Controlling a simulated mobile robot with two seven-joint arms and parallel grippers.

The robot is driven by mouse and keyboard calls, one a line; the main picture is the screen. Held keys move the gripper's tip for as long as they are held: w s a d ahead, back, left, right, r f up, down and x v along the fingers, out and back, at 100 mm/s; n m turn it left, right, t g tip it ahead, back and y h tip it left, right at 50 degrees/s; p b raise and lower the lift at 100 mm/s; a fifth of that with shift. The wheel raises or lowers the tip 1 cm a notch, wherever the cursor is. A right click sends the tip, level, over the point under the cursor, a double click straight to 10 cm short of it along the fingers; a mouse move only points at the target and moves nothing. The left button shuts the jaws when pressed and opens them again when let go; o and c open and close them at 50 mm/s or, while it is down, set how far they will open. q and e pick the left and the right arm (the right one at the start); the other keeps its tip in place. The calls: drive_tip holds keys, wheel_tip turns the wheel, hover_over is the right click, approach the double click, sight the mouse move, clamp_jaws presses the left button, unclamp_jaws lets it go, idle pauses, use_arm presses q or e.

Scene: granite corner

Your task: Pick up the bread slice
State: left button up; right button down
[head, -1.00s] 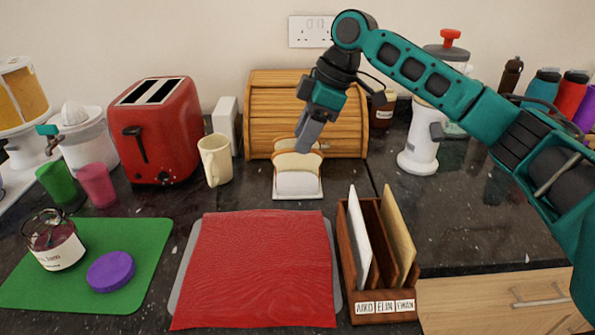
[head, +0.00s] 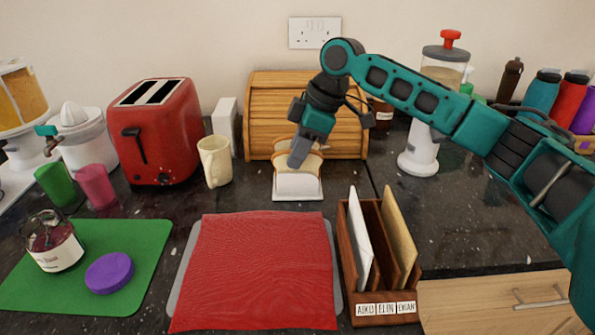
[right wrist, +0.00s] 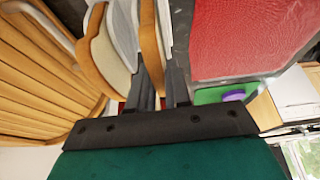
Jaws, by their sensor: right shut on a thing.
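Bread slices with brown crust stand upright in a white holder (head: 298,196) in front of the wooden bread box. In the head view my right gripper (head: 298,156) reaches down onto the top of the bread from above. In the right wrist view my right gripper (right wrist: 160,85) is shut on a bread slice (right wrist: 149,42), whose crust shows between the two fingers. The lower part of the held slice is hidden in the head view. My left gripper is not in view.
A wooden bread box (head: 262,105) stands close behind. A red toaster (head: 155,130) and a cream mug (head: 215,160) are left. A red cloth (head: 255,270) lies in front. A wooden letter rack (head: 385,308) stands front right. The counter right of the bread is clear.

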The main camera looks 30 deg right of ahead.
drive_tip(key=shift+r, duration=0.15)
drive_tip(key=shift+r, duration=0.25)
wheel_tip(320, 180, up, 19)
drive_tip(key=p, duration=0.2)
drive_tip(key=shift+r+p, duration=0.15)
drive_tip(key=shift+p, duration=0.2)
idle(0.7)
